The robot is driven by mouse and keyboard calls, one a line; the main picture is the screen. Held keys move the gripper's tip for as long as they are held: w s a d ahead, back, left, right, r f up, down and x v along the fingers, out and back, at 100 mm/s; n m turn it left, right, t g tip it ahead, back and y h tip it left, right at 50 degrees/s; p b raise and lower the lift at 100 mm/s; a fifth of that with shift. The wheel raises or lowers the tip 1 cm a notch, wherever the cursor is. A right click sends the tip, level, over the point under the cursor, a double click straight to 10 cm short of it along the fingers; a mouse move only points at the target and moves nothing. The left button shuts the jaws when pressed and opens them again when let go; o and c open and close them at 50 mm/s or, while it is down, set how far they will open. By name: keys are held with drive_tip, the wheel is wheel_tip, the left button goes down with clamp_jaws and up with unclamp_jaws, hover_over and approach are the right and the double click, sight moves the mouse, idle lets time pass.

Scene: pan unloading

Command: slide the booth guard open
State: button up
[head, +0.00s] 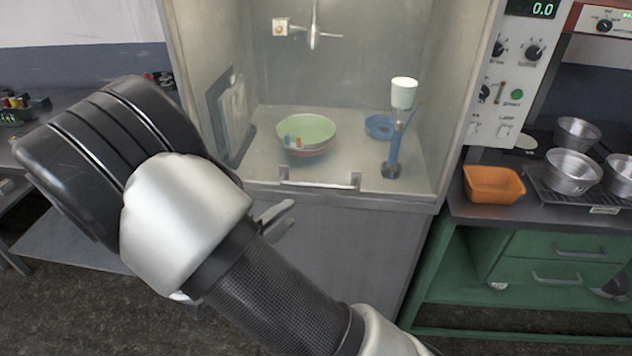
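The booth (447,120) stands in the middle of the head view, a grey cabinet with a lit interior. Its guard looks like a clear, slightly hazy pane across the front, with a metal bar handle (320,184) low down near the front sill. The pane's edges are hard to make out, but the low handle suggests it is down. My gripper (280,213) is mostly hidden behind my arm. Only pale finger parts show, below and left of the handle and apart from it in the picture. Whether they are open or shut is unclear.
Inside the booth are stacked bowls with a green one (307,128) on top, a blue ring-shaped item (380,127) and a blue stand with a white cup (403,93). At right, a green bench carries an orange container (493,183) and metal pans (572,170).

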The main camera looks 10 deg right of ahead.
sight(320, 184)
drive_tip(key=p+x, duration=0.1)
drive_tip(key=x, duration=1.6)
drive_tip(key=shift+w+f, duration=0.1)
drive_tip(key=shift+w, duration=0.1)
clamp_jaws()
